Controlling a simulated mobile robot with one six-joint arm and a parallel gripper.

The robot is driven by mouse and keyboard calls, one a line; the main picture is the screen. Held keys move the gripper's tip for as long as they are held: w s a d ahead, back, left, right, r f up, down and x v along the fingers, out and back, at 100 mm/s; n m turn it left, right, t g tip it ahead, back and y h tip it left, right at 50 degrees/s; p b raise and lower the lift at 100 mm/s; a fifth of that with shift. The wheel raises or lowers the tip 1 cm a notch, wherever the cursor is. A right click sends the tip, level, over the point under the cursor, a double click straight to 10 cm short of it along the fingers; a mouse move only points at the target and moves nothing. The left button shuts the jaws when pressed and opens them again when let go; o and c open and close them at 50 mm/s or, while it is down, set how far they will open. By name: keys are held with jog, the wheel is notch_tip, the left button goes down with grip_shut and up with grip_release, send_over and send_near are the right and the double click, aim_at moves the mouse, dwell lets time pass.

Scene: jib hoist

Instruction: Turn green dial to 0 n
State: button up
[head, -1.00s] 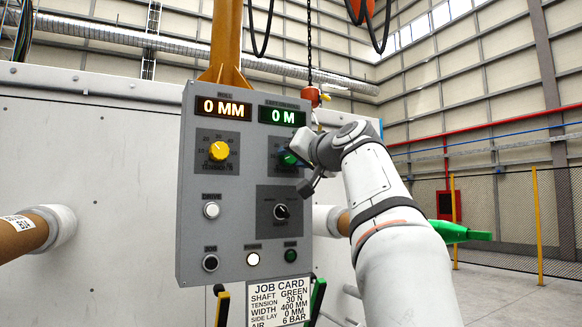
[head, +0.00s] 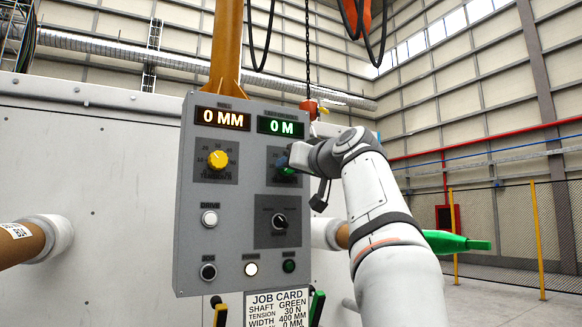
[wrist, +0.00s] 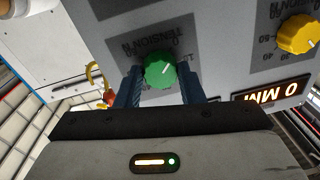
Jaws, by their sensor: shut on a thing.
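The green dial (wrist: 158,72) sits on its dark scale plate on the grey panel, and a white pointer line shows on its face, slanting up to the right in the wrist view. My gripper (wrist: 160,80) is shut on it, one blue finger on each side. In the head view the green dial (head: 286,170) is mostly hidden behind my gripper (head: 288,160). The scale is labelled tension N and shows upside down in the wrist view; most of its numbers are hidden or too small to read.
A yellow dial (head: 218,159) is left of the green one. Above are displays reading 0 MM (head: 223,118) and 0 M (head: 281,126). A black selector (head: 280,221) and several buttons lie below. A job card (head: 277,308) reads shaft green, tension 30 N.

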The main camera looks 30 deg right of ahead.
jog(key=o, duration=1)
jog(key=s+b, duration=0.2)
jog(key=s, duration=0.5)
jog(key=shift+s+d+f, duration=0.2)
jog(key=shift+s+d, duration=0.1)
jog(key=shift+s, duration=0.05)
